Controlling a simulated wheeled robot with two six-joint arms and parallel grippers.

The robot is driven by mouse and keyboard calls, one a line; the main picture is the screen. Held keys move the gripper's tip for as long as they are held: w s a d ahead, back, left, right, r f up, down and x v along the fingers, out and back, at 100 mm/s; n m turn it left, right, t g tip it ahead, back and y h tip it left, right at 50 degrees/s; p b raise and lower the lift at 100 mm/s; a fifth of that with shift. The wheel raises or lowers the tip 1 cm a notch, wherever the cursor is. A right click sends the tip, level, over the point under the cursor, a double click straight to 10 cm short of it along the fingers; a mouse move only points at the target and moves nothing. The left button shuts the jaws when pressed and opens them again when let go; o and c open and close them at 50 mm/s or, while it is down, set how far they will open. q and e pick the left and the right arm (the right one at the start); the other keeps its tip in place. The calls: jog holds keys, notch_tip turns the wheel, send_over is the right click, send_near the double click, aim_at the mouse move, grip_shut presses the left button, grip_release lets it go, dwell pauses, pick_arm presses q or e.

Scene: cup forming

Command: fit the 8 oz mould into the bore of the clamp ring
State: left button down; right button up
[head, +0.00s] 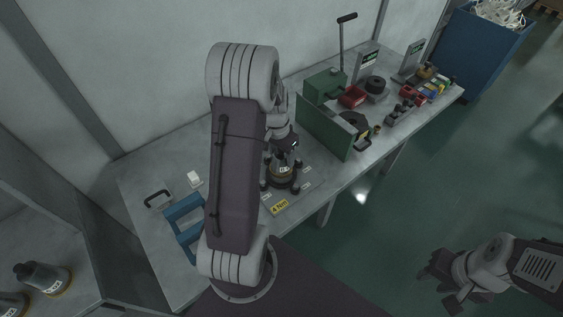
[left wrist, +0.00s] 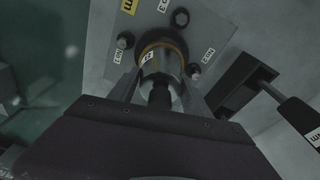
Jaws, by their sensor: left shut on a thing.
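The mould (left wrist: 152,67), a metal body with a dark stem and a white label, stands between the fingers of my left gripper (left wrist: 160,98). This gripper is shut on the stem; in the head view it (head: 287,147) is above the mould (head: 283,168). The mould is over or in the clamp ring (head: 282,183), on a grey plate with bolts around it. A yellowish band circles the mould's far end in the left wrist view. I cannot tell how deep it sits in the bore. My right gripper (head: 437,283) is open and empty, away from the bench.
Blue frames (head: 184,211) and a dark handle (head: 157,196) lie left of the plate. Two spare moulds (head: 43,277) stand on the lower left surface. A blue bin (head: 480,50) is at the far right.

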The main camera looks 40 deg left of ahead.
aim_at(282, 161)
pick_arm(q)
notch_tip(282, 161, down, 3)
jog(key=shift+f, duration=0.2)
jog(key=shift+w+f, duration=0.15)
jog(key=shift+f, duration=0.25)
jog(key=shift+f, duration=0.1)
jog(key=shift+c, duration=2.4)
grip_release()
